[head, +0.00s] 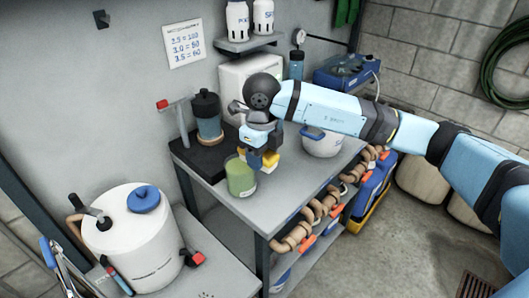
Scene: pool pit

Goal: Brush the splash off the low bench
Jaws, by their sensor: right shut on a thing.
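The low bench (222,276) is the grey top at the lower left. A few small pale specks (205,294) lie near its front edge; I cannot tell whether they are the splash. My right gripper (262,147) reaches in from the right over the taller bench, just above and behind a green cup (240,177). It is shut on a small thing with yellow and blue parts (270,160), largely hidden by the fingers. I cannot tell whether this is a brush, or whether it touches the bench. My left gripper is not in view.
A white drum (135,250) with a blue cap fills much of the low bench, with a red-and-black piece (195,259) beside it. The taller bench (270,205) holds a dark-lidded jar (208,118) and a white pot (322,144). Pipes (320,208) run along its right side.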

